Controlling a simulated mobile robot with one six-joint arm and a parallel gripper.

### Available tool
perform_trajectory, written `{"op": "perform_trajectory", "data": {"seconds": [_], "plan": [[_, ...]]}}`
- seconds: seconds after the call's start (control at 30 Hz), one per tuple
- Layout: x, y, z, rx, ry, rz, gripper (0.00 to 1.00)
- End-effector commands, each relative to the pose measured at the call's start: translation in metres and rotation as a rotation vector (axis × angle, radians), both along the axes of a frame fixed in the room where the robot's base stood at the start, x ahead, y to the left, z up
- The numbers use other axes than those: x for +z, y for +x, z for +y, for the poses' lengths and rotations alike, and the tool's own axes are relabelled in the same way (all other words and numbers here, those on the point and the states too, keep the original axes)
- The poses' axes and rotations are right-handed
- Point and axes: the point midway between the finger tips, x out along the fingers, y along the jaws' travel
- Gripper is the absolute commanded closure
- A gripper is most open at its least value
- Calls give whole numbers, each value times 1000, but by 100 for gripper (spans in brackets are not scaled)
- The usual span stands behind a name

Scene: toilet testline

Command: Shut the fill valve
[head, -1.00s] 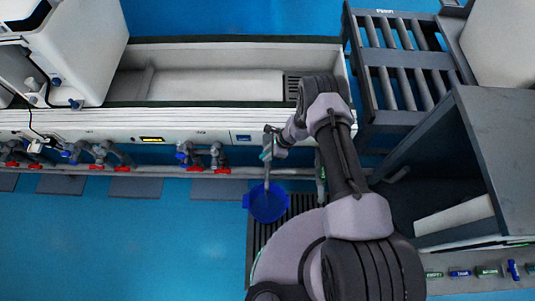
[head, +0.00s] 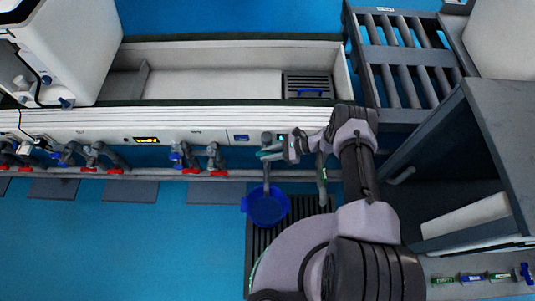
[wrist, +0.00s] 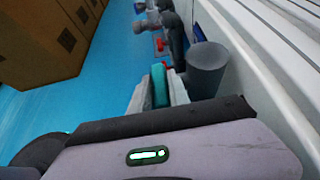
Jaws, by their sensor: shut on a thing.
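The fill valve's grey pipe (head: 266,141) stands at the front of the white trough, above a blue bucket (head: 267,206). My gripper (head: 271,154) is at this pipe, reaching in from the right. In the wrist view, my gripper (wrist: 160,95) is shut on a teal piece, which looks like the valve handle (wrist: 159,82). The grey pipe (wrist: 207,62) rises right beside it. The fingers and the wrist hide part of the valve, and I cannot tell how far its handle is turned.
Red-handled valves (head: 216,172) line a pipe to the left under the white trough (head: 210,84). A grey cabinet (head: 505,130) stands close at the right, with labelled bottles (head: 470,278) in front of it. Blue floor (head: 130,245) is clear at the left.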

Motion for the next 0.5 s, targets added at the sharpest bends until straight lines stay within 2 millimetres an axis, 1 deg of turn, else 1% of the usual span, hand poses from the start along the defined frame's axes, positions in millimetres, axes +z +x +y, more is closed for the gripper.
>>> {"op": "perform_trajectory", "data": {"seconds": [0.5], "plan": [[-1,0,0,0,28,-1,100]]}}
